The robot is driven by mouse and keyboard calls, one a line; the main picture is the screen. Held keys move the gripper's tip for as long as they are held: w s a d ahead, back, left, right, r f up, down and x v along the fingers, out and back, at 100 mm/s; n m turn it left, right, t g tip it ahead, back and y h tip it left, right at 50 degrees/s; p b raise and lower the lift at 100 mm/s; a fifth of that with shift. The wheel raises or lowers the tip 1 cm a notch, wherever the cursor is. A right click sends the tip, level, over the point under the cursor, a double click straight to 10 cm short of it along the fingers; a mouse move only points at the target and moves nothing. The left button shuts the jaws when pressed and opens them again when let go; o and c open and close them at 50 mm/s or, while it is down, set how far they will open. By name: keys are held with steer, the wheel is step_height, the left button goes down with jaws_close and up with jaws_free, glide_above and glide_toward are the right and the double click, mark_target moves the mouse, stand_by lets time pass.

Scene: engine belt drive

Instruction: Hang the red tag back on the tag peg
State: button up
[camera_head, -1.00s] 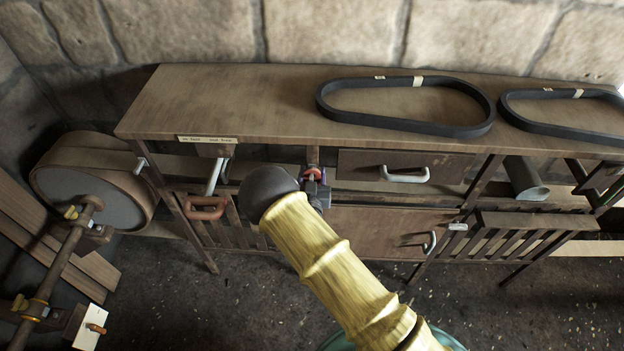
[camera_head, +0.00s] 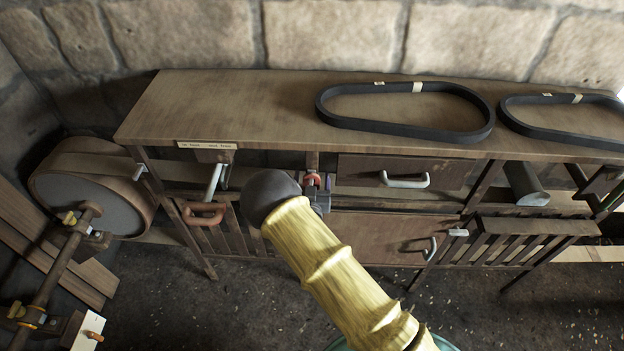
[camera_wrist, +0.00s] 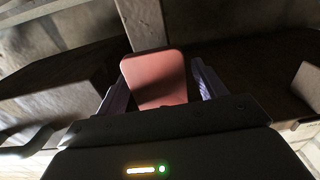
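The red tag (camera_wrist: 156,80) is a flat rounded plate in the middle of the wrist view, in front of a wooden post (camera_wrist: 143,22). In the head view it is a small red shape (camera_head: 312,180) at the lower end of the post (camera_head: 313,160) under the bench top. My gripper (camera_wrist: 161,88) has one finger on each side of the tag, with narrow gaps showing beside its edges, so it looks open around it. The tag peg is hidden, and I cannot tell whether the tag rests on it.
A drawer (camera_head: 404,172) with a pale handle is just right of the tag. A red-brown handle (camera_head: 204,214) is on the left. Two black belts (camera_head: 400,130) (camera_head: 566,133) lie on the bench top (camera_head: 240,105). A large drum (camera_head: 88,190) stands at the far left.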

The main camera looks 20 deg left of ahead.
steer(key=shift+s, duration=0.1)
steer(key=b+v, duration=0.4)
steer(key=v, duration=1.3)
steer(key=shift+s, duration=0.15)
steer(key=w+d+r+m+g+h+p, duration=0.1)
steer(key=w+d+r+m+g+h, duration=0.3)
steer(key=w+d+g, duration=0.55)
steer(key=s+d+r+g, duration=0.1)
steer(key=s+d+r, duration=0.2)
steer(key=s+d, duration=0.2)
steer(key=s+d+r+g, duration=0.2)
steer(key=s+d+r, duration=0.2)
steer(key=d, duration=0.4)
steer(key=s+d+r+n+g, duration=0.1)
steer(key=s+d+r+g, duration=0.1)
steer(key=s+d+r, duration=0.2)
steer(key=s+d+p, duration=0.1)
steer(key=d, duration=0.2)
steer(key=shift+s+d+r, duration=0.2)
steer(key=shift+s+d, duration=0.05)
steer(key=shift+s, duration=0.1)
